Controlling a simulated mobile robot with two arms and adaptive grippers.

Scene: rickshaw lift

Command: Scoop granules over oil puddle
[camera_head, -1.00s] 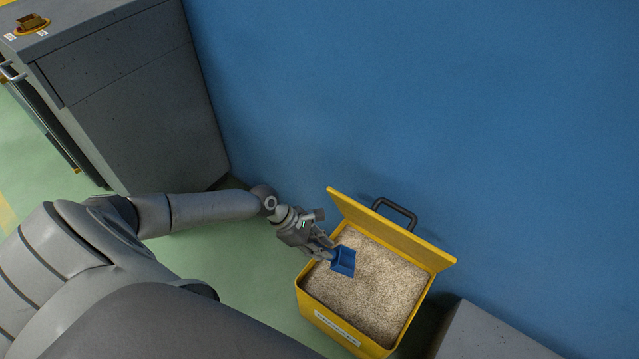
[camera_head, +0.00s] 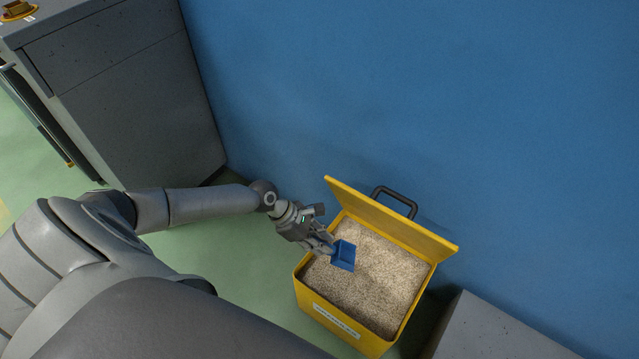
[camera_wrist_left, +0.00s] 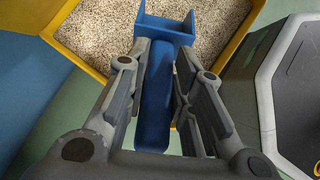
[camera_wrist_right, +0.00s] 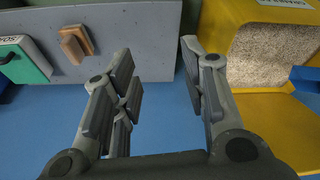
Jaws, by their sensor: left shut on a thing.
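My left gripper (camera_head: 326,246) is shut on the handle of a blue scoop (camera_head: 344,256). The scoop is over the left part of the granules (camera_head: 375,285) in an open yellow bin (camera_head: 335,327). I cannot tell whether its edge touches them. The head view shows no clear load in it. In the left wrist view, the scoop's handle (camera_wrist_left: 155,100) runs between the fingers (camera_wrist_left: 165,52). My right gripper (camera_wrist_right: 157,58) is open and empty, with the yellow bin (camera_wrist_right: 285,125) to its right in its wrist view. No oil puddle is in view.
The bin's raised yellow lid (camera_head: 385,220) stands by the blue wall (camera_head: 420,100). A dark grey cabinet (camera_head: 140,100) is at the left. A grey block (camera_head: 490,335) is right of the bin. Green floor (camera_head: 240,265) is clear left of the bin.

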